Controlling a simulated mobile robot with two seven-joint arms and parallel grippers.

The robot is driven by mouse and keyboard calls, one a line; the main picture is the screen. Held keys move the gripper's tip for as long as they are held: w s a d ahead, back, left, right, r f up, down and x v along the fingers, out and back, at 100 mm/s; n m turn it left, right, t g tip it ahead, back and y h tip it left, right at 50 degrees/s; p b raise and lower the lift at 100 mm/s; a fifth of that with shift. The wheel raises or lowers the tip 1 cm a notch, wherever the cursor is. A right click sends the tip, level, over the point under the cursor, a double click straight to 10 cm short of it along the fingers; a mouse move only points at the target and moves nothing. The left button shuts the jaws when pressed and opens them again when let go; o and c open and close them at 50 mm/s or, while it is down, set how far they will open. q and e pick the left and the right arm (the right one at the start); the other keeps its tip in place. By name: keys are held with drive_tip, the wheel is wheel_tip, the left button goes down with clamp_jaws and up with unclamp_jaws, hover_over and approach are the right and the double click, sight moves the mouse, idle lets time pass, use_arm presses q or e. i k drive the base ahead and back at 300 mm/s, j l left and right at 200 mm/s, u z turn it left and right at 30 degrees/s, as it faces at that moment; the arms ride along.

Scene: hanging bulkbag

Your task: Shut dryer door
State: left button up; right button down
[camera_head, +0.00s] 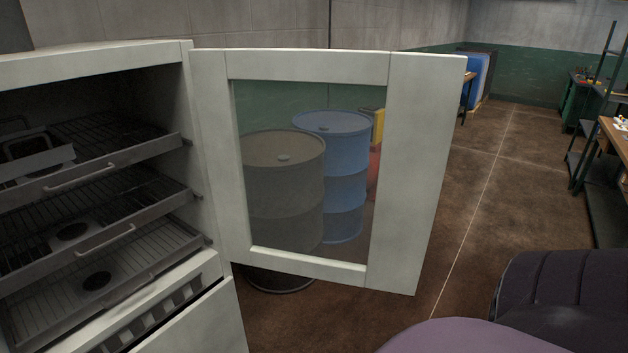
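The dryer (105,52) is a white cabinet at the left of the head view. Its interior is open to view, with several dark wire racks (95,163) that have metal handles. The dryer door (412,170) has a white frame around a glass pane. It stands wide open, hinged at the cabinet's right edge and reaching to the right across the middle of the view. No handle is visible on the door. Neither of my grippers is in view.
Behind the door glass stand a grey drum (283,185) and a blue drum (342,170). A dark rounded padded object (560,300) is at the bottom right. A wooden table (617,135) and shelving are at the right edge. Brown floor (480,190) is clear right of the door.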

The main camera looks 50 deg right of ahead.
sight(424, 93)
drive_tip(key=k+l+u, duration=0.1)
drive_tip(key=l, duration=0.35)
drive_tip(key=k+l+u, duration=0.1)
drive_tip(key=l, duration=0.3)
drive_tip(key=k+l+u, duration=0.15)
drive_tip(key=l, duration=0.25)
drive_tip(key=k+l+u, duration=0.1)
drive_tip(key=l, duration=0.3)
drive_tip(key=k+l+u, duration=0.1)
drive_tip(key=k+l, duration=0.2)
drive_tip(key=k+l+u, duration=0.1)
drive_tip(key=l, duration=0.3)
drive_tip(key=k+l+u, duration=0.1)
drive_tip(key=l, duration=0.3)
drive_tip(key=k+l+u, duration=0.1)
drive_tip(key=k+l, duration=0.15)
drive_tip(key=l, duration=0.15)
drive_tip(key=k+l, duration=0.1)
drive_tip(key=l, duration=0.45)
drive_tip(key=l+u, duration=0.15)
drive_tip(key=l, duration=0.4)
drive_tip(key=k+l, duration=0.15)
drive_tip(key=l, duration=0.4)
drive_tip(key=u, duration=0.05)
